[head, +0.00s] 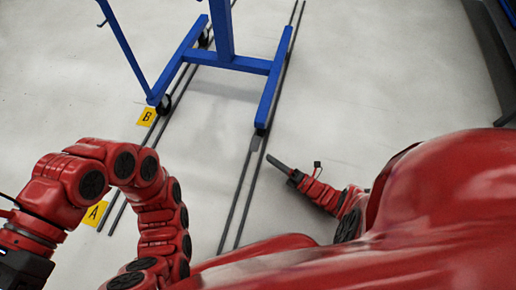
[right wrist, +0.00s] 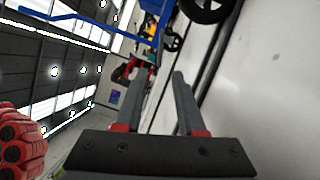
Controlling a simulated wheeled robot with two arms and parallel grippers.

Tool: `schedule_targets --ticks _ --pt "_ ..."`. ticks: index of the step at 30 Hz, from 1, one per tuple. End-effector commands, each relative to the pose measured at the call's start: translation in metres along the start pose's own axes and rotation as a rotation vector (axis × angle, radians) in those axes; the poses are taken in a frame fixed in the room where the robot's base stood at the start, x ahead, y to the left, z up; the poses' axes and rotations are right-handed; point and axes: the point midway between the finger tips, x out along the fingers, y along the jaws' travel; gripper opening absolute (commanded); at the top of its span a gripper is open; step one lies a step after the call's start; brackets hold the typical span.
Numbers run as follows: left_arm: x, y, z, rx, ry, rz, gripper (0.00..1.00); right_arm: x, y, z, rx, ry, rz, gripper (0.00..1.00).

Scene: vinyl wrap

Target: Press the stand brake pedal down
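The blue wheeled stand (head: 224,62) stands on the floor rails at the upper middle of the head view. A small grey piece (head: 257,142), perhaps the brake pedal, is at the near end of its right foot; it is too small to be sure. My right gripper (head: 273,161) is low over the floor, just right of and below that piece, with no clear contact. In the right wrist view its two grey fingers (right wrist: 158,75) are apart with nothing between them. The stand (right wrist: 92,18) and a black wheel (right wrist: 205,8) show beyond them. My left gripper's fingers are out of view.
Dark rails (head: 243,195) run along the floor beside the gripper. Yellow markers A (head: 96,214) and B (head: 147,117) lie by the left rails. A dark edge (head: 492,50) is at far right. The floor between it and the stand is clear.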

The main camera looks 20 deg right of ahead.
Motion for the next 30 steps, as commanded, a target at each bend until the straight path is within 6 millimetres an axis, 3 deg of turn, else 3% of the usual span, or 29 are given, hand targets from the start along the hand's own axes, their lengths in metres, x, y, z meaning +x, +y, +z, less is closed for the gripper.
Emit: schedule_targets --ticks 3,9,30 --pt "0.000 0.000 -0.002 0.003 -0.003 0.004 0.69 -0.027 -0.002 -0.001 0.001 -0.001 -0.003 0.39" --pt "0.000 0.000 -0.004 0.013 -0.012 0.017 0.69 -0.054 -0.001 -0.001 0.000 -0.001 0.000 0.39" --pt "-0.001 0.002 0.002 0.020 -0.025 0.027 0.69 -0.059 0.004 0.001 -0.001 0.001 0.001 0.39"
